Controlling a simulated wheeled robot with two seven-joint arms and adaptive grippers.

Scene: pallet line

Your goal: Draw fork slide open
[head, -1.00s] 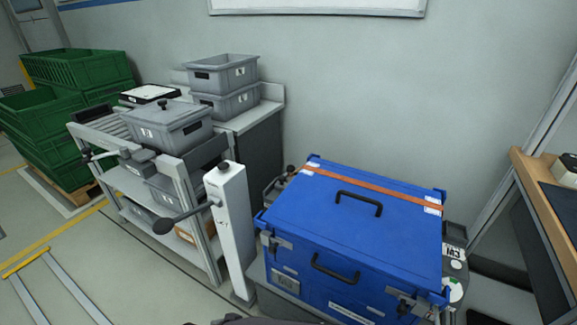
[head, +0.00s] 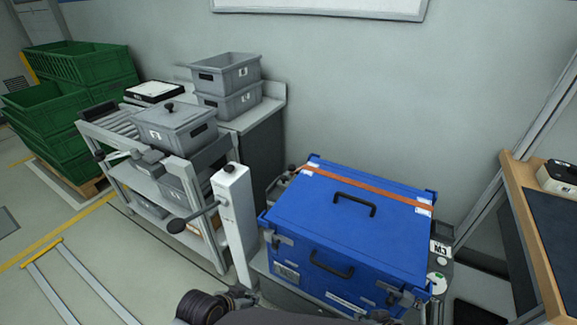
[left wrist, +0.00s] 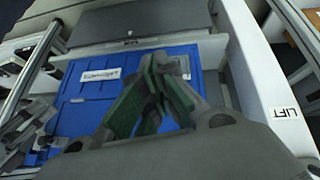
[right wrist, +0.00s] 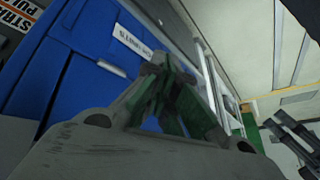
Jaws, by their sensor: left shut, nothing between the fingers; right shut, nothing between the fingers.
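A blue case (head: 330,225) with black handles and an orange strap sits on a grey base at the centre right. A white post (head: 235,215) with a dark-knobbed lever (head: 190,220) stands left of it. I cannot tell which part is the fork slide. My right gripper (right wrist: 163,68) is shut and empty near a blue face with a white label (right wrist: 132,42).
A grey shelf rack (head: 125,180) with grey bins (head: 175,125) stands left of the post. Green crates (head: 70,115) are at the far left. A wood-edged bench (head: 530,235) is at the right. Yellow-ended rails (head: 45,255) lie on open floor at the lower left.

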